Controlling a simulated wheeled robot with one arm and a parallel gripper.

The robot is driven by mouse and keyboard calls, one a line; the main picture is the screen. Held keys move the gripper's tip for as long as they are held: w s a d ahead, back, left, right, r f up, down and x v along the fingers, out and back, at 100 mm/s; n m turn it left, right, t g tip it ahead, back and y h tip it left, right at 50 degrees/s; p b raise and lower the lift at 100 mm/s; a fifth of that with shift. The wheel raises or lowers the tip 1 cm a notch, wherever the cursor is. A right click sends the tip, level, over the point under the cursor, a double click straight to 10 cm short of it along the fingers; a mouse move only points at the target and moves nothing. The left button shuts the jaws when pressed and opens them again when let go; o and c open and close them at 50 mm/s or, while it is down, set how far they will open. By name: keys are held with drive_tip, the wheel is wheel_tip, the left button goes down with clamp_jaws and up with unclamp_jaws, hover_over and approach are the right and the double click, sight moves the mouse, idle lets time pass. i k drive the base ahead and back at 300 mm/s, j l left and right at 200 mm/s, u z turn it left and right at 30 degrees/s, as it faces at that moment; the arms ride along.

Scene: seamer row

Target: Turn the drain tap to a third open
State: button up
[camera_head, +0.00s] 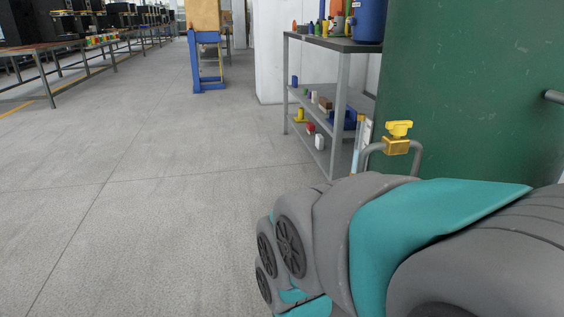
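A yellow tap (398,134) with a flat handle on top sits on a curved grey pipe, in front of the green machine wall. I cannot tell from here how far it is turned. My arm, grey and teal, fills the lower right of the view and hides the lower part of the pipe. My gripper is not clearly visible, so neither its fingers nor any contact with the tap can be seen.
A grey metal shelf (343,100) with bottles and small items stands just behind the tap. The green machine (470,100) rises on the right. A blue stand (208,62) with a box is farther back. The floor (130,200) on the left is clear.

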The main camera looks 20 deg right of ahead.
sight(398, 129)
drive_tip(key=l+z, duration=0.3)
drive_tip(key=z, duration=0.15)
drive_tip(key=l+z, duration=0.3)
drive_tip(key=z, duration=0.2)
